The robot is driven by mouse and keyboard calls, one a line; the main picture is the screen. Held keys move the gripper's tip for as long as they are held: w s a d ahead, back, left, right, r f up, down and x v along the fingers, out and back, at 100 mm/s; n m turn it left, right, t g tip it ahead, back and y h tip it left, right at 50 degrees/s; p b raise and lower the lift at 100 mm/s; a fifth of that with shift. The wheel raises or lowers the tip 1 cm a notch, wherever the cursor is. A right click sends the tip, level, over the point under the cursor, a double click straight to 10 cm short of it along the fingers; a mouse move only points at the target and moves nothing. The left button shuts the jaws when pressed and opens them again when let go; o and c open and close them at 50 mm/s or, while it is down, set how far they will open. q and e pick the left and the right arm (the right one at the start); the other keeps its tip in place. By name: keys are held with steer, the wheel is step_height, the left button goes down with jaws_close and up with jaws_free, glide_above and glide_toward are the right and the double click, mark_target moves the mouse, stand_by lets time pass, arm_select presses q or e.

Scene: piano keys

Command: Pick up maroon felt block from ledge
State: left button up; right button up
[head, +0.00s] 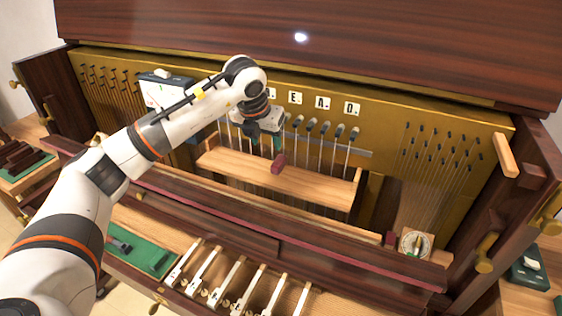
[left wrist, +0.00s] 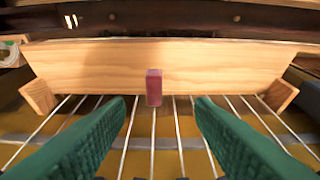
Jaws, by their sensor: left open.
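The maroon felt block (head: 278,163) sits on the light wooden ledge (head: 325,186) inside the piano, near its middle. In the left wrist view the block (left wrist: 154,87) stands against the pale ledge board (left wrist: 230,65). My left gripper (head: 265,143) is above and beside the block in the head view. In the left wrist view its green fingers (left wrist: 161,105) are spread wide with nothing between their tips. The block appears ahead of the gap, between the two finger lines. No contact is visible. My right gripper is out of view.
Thin strings with dark tuning pins (head: 326,128) run behind the ledge. A dark rail (head: 220,215) crosses in front of it. Several white piano keys (head: 225,285) and a green tray (head: 145,255) lie below. A round dial (head: 414,244) sits at right. A meter (head: 160,90) stands at upper left.

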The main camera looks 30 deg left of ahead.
arm_select(q)
steer(key=p, duration=0.1)
glide_above(277, 163)
steer(key=s, duration=0.2)
steer(key=f, duration=0.5)
steer(key=shift+s+a+f, duration=0.2)
steer(key=shift+a, duration=0.1)
steer(key=shift+w+d+f+p, duration=0.15)
steer(key=shift+f+p, duration=0.1)
steer(key=shift+p, duration=0.15)
steer(key=x, duration=0.1)
steer(key=p+x, duration=0.1)
steer(key=x, duration=0.1)
steer(key=shift+w+d+f, duration=0.2)
steer(key=shift+w, duration=0.05)
steer(key=shift+w+f, duration=0.2)
steer(key=shift+f, duration=0.3)
steer(key=c, duration=1)
steer(key=shift+c, duration=0.2)
